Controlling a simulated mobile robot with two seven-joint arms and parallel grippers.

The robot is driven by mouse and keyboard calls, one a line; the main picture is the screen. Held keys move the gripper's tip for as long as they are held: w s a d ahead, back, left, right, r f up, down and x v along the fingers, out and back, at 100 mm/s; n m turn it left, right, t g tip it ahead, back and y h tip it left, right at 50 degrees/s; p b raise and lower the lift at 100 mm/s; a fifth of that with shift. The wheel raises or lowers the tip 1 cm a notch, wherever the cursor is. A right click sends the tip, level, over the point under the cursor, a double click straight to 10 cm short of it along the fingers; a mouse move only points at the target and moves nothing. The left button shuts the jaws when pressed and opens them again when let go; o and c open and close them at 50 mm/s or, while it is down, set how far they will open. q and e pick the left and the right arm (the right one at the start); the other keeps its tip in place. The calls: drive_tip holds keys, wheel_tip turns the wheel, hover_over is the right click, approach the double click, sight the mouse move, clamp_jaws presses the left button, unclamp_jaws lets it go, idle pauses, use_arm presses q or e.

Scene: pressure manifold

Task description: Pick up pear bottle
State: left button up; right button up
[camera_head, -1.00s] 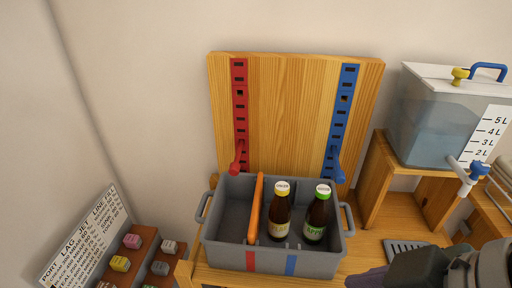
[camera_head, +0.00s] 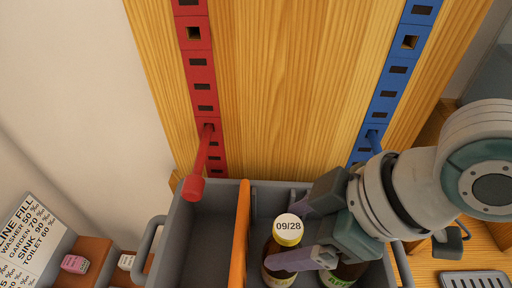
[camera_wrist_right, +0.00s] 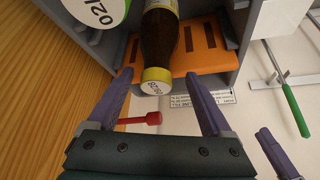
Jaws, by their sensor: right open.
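Two dark bottles stand in the right compartment of the grey crate (camera_head: 176,245). One has a yellow cap (camera_head: 287,229) marked 09/28; this cap also shows in the right wrist view (camera_wrist_right: 155,80). The other bottle (camera_head: 345,275) has a green-edged cap, seen in the wrist view (camera_wrist_right: 92,8), and is mostly hidden under my right gripper. I cannot read which label says pear. My right gripper (camera_head: 298,234) is open, with its fingers (camera_wrist_right: 158,78) on either side of the yellow cap and nothing visibly clamped. A purple finger, apparently my left gripper's (camera_wrist_right: 275,155), shows at the wrist view's lower right.
An orange divider (camera_head: 241,235) splits the crate; its left compartment looks empty. Behind stands a wooden board (camera_head: 290,90) with a red strip (camera_head: 200,70) and red lever (camera_head: 198,175), and a blue strip (camera_head: 390,95). A grey drip grate (camera_head: 475,280) lies right.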

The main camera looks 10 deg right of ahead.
sight(274, 239)
drive_tip(key=x, duration=0.4)
drive_tip(key=b+x, duration=0.1)
drive_tip(key=shift+w+d+f, duration=0.15)
drive_tip(key=shift+f, duration=0.35)
drive_tip(key=shift+c, duration=0.4)
drive_tip(key=shift+d, duration=0.1)
clamp_jaws()
idle(0.4)
